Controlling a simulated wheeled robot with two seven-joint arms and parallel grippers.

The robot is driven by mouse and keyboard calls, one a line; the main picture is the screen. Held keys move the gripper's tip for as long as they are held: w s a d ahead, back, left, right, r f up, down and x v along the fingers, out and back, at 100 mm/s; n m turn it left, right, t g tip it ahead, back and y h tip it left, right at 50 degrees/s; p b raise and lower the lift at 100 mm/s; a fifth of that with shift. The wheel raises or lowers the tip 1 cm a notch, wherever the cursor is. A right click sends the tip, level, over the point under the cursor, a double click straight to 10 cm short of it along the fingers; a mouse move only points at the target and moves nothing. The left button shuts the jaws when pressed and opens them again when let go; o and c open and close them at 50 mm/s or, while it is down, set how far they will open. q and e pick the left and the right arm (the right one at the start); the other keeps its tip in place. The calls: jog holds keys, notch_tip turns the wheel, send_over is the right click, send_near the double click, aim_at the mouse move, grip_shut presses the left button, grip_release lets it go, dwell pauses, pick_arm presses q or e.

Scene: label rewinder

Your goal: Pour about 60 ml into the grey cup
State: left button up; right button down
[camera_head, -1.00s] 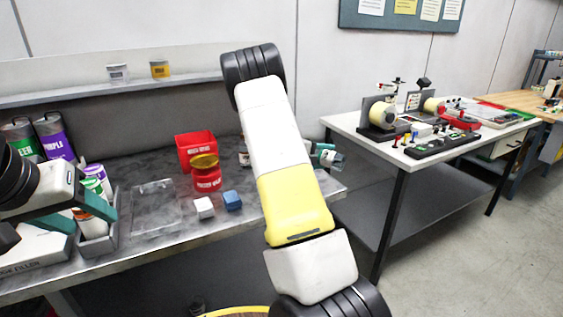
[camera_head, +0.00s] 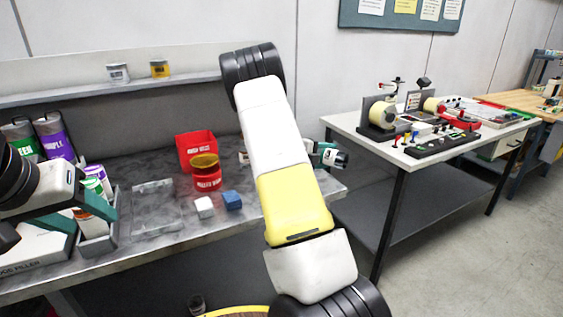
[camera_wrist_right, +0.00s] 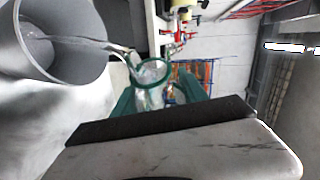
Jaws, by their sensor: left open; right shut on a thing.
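In the right wrist view the grey cup (camera_wrist_right: 62,42) is large at the upper left, its open mouth facing the camera. My right gripper (camera_wrist_right: 150,88) has green fingers shut on a clear vessel (camera_wrist_right: 152,72), which is tilted toward the cup. A clear stream (camera_wrist_right: 85,42) runs from the vessel into the cup, and liquid shows inside. The level in ml cannot be read. In the head view my right arm hides the cup, and part of my right gripper (camera_head: 328,156) shows beyond it. My left gripper (camera_head: 92,221) is open at the left, near a grey bin of bottles.
On the dark bench (camera_head: 150,240) stand a red bin (camera_head: 194,150), a red pot with a yellow top (camera_head: 206,180), a white cube (camera_head: 204,207), a blue cube (camera_head: 232,200) and a clear tray (camera_head: 155,208). A white table (camera_head: 440,155) with the rewinder stands at the right.

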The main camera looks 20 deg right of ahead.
jog(key=shift+r, duration=0.2)
dwell(1.2)
jog(key=shift+s+d+f+m+t+y, duration=0.1)
jog(key=shift+s+f+m+t+y, duration=0.1)
jog(key=shift+f+m+y, duration=0.3)
jog(key=shift+s+d+f+m+t+y, duration=0.1)
jog(key=shift+s+f+m+y, duration=0.1)
jog(key=shift+f+m, duration=0.45)
jog(key=shift+f+m+y, duration=0.3)
jog(key=shift+f+m, duration=0.05)
jog(key=shift+f, duration=0.1)
jog(key=shift+f+t, duration=0.1)
jog(key=shift+t, duration=0.2)
dwell(0.6)
